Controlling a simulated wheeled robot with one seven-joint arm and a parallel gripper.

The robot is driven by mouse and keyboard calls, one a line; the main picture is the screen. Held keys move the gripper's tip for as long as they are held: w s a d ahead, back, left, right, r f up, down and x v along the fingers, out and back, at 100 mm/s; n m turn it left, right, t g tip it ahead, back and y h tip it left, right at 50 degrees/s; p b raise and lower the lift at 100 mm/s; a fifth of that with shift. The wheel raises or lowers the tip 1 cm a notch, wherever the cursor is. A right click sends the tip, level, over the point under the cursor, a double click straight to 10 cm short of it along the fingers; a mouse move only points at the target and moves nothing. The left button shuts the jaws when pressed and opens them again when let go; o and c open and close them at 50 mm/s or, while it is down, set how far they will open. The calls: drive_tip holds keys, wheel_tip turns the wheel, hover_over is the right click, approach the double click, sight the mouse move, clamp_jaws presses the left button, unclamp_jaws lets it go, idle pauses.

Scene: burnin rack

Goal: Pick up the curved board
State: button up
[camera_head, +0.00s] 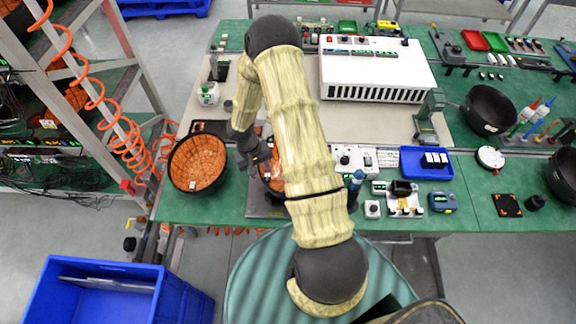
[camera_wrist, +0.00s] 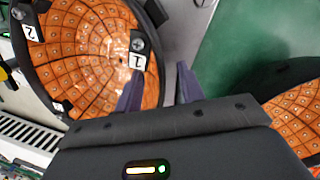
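A curved board with orange tiles in a dark round frame (camera_head: 197,164) rests at the left end of the green bench. A second orange-tiled curved board (camera_head: 276,172) is mostly hidden behind my arm. In the wrist view, a tiled board (camera_wrist: 75,45) with tags 1 and 2 fills the upper left, and another (camera_wrist: 297,118) shows at the right edge. My gripper (camera_wrist: 158,80) is open. Its fingers stand apart on either side of the near board's dark rim, as seen in this view; contact cannot be told. In the head view my gripper (camera_head: 264,160) is partly hidden by my arm.
A white instrument box (camera_head: 370,75) stands at the back. A blue tray (camera_head: 426,162) and small devices lie right of my arm. A dark bowl (camera_head: 489,108) sits further right. A metal rack with orange cables stands left; a blue bin (camera_head: 100,295) is on the floor.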

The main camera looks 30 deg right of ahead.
drive_tip(key=shift+s+d+f, duration=0.1)
drive_tip(key=shift+f, duration=0.7)
clamp_jaws()
